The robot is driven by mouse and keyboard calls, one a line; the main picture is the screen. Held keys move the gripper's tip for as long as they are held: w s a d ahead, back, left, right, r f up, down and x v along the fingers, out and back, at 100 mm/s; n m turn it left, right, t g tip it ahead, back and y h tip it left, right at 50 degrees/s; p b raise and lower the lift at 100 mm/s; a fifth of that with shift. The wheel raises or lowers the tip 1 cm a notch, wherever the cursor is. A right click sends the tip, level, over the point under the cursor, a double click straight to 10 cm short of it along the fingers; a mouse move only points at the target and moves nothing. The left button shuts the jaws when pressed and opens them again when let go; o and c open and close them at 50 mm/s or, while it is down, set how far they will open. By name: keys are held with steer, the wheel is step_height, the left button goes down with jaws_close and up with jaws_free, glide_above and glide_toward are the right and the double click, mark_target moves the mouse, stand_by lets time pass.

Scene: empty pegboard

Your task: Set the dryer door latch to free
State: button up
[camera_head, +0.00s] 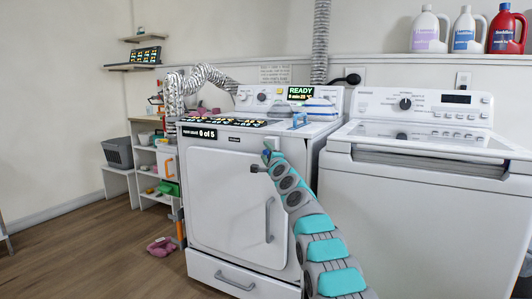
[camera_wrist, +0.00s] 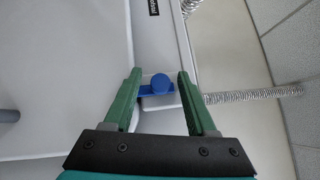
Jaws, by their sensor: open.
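The white dryer (camera_head: 205,150) stands in the middle of the head view with its door (camera_head: 222,195) looking closed. The latch (camera_wrist: 158,85) is a blue round knob with a blue bar on a pale plate, near the dryer's edge in the wrist view. A small bit of blue shows at the dryer's upper right front in the head view, beside my gripper (camera_head: 266,162). In the wrist view my gripper (camera_wrist: 160,74) is open, its green fingers on either side of the knob. I cannot tell whether they touch it. No latch setting is readable.
The door handle (camera_head: 269,220) is below my gripper. A white washer (camera_head: 425,190) stands close on the right. A display reading READY (camera_head: 300,93) is on the dryer's back panel. Pink cloth (camera_head: 161,246) lies on the floor at left, where the floor is mostly clear.

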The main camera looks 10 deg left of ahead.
steer(key=shift+c, duration=0.4)
steer(key=shift+f, duration=0.15)
jaws_close()
